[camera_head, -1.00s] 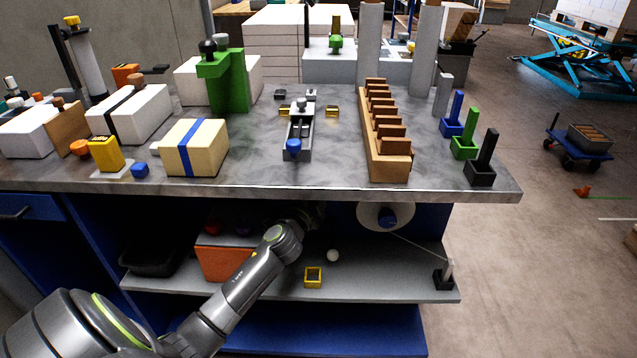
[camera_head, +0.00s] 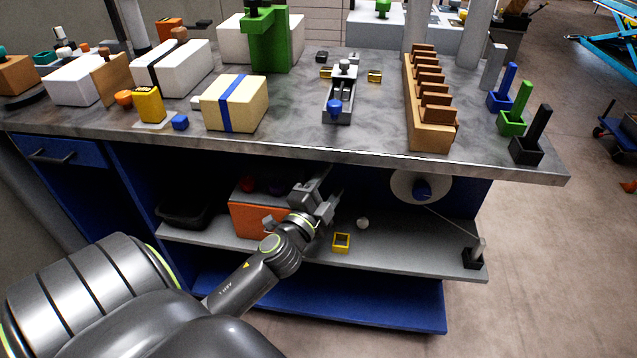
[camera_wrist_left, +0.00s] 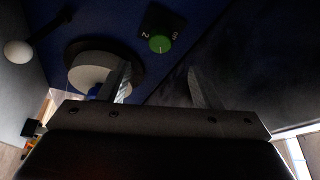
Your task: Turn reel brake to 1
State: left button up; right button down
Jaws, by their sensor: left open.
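A white reel (camera_head: 403,187) with a blue hub (camera_head: 422,190) hangs under the benchtop in the head view. It also shows in the left wrist view (camera_wrist_left: 88,76), before a dark disc. Near it in the left wrist view is a green knob (camera_wrist_left: 160,44) on a black plate (camera_wrist_left: 152,22) with white marks. One mark looks like a 2; the other is hard to read. A short pale line shows on the knob. My left gripper (camera_head: 327,187) is open and empty under the bench, left of the reel. Its fingers (camera_wrist_left: 160,84) stand apart, short of the knob. My right gripper is out of view.
The benchtop edge (camera_head: 300,150) lies above my left gripper. The grey shelf (camera_head: 390,262) below holds an orange box (camera_head: 255,220), a yellow square frame (camera_head: 341,243) and a white ball (camera_head: 362,223). A thin line runs from the reel to a black block (camera_head: 473,260).

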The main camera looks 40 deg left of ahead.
pick_arm(q)
jog(key=shift+b+v, duration=0.35)
jog(key=shift+v, duration=2.1)
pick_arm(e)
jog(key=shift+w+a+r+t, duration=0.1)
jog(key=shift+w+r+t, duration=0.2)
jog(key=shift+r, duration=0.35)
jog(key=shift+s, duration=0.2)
